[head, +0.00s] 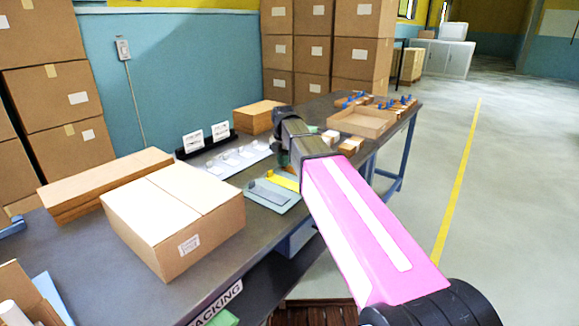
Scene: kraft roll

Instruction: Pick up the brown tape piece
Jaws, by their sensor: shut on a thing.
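My gripper (282,146) is over the middle of the packing table, pointing down, partly hidden behind my own wrist and arm. It is shut on a small brown thing (283,159), which I take to be the brown tape piece. Only a sliver of that piece shows beside my arm, so its shape and whether it touches the table cannot be told.
A large closed carton (172,215) stands front left, with flat cardboard (105,184) behind it. A grey-green plate (271,194) with a yellow item (284,181) lies near my gripper. A shallow cardboard tray (361,122) and small boxes stand at the far right end.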

